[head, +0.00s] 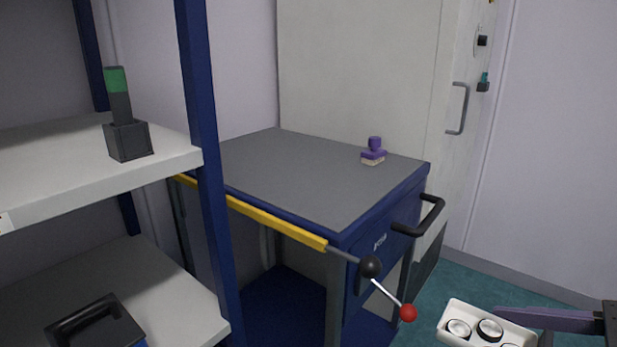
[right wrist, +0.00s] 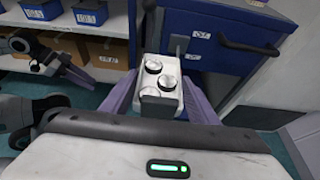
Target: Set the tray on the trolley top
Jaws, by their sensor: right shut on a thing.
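The white tray (head: 448,328) is at the lower right of the head view, holding round metal-topped containers. My right gripper (head: 520,318), with purple fingers, is shut on it; part of the tray is cut off by the frame edge. In the right wrist view the tray (right wrist: 151,72) sits between the two purple fingers of my right gripper (right wrist: 157,90). The trolley (head: 408,208) is blue with a grey top (head: 290,175). The tray is off the trolley, to the right and in front of it.
A purple stamp (head: 373,152) stands near the top's back right corner; the rest is clear. A black handle (head: 432,217) and a lever with a red knob (head: 408,313) stick out. Shelving (head: 203,150) stands at left, a tall pale cabinet (head: 365,80) behind.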

